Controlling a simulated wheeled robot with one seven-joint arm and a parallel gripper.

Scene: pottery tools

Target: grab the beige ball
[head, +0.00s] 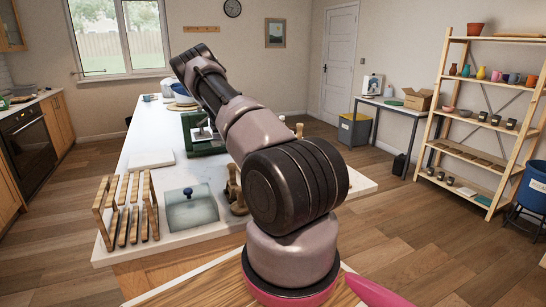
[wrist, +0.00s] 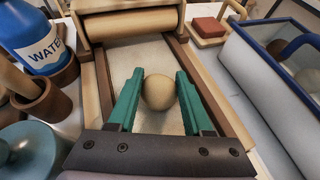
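The beige ball (wrist: 159,92) shows in the wrist view, near the middle of a pale board with wooden side rails (wrist: 209,88). My gripper (wrist: 160,78) has two green fingers, one on the left and one on the right of the ball. The fingers stand apart with the ball between them, and narrow gaps seem to show at its sides. I cannot tell how high the fingers are over the board. In the head view my arm hides the gripper and the ball.
In the wrist view a wooden roller (wrist: 130,24) crosses the board's far end. A blue water bottle (wrist: 38,38) and brown cups (wrist: 30,98) stand left. A blue-rimmed bin (wrist: 268,75) stands right. In the head view a wooden rack (head: 104,206) stands at the table's left front.

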